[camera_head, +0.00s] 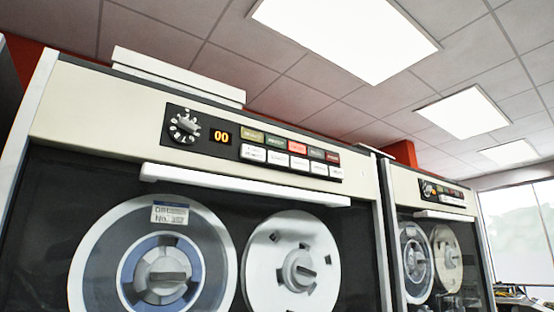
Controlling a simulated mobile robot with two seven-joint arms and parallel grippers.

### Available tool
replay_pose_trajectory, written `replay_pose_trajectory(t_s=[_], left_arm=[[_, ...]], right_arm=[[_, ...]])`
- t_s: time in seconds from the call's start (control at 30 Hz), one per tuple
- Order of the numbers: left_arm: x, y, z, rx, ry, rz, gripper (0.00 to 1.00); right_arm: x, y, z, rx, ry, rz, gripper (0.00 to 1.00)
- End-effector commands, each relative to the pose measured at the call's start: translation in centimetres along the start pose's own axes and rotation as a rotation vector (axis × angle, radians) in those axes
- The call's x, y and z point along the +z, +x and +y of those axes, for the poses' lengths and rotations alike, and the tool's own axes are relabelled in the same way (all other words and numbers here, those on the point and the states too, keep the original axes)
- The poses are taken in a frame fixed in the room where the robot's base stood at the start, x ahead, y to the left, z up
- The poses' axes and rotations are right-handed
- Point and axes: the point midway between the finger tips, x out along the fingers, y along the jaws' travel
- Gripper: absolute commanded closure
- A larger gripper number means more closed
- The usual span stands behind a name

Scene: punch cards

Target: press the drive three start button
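A large cream-topped tape drive (95,105) fills the left and middle of the head view. Its black control panel (209,122) has a rotary dial (184,126), an orange "00" display (221,137), a row of coloured indicators (297,145) and a row of white buttons (299,163) below them. The labels are too small to read, so I cannot tell which button is start or which drive is number three. A second similar drive (405,185) stands to the right with its own small panel (442,193). Neither gripper is in view.
A white handle bar (240,185) juts out below the near panel, above two tape reels (150,265) (290,265) behind the glass. White flat boxes (178,75) lie on top of the drive. A cluttered surface (520,298) and a window (520,235) are at far right.

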Motion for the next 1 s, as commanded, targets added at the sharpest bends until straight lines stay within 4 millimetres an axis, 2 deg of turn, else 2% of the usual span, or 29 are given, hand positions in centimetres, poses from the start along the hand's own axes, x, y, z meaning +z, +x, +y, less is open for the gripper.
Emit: replay_pose_trajectory(t_s=[0.03,0.33,1.0], left_arm=[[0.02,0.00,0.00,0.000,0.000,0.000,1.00],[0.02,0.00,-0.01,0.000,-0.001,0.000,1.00],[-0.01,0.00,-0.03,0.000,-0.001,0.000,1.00]], right_arm=[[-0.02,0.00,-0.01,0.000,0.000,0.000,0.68],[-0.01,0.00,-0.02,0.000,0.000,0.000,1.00],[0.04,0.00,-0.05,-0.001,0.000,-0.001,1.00]])
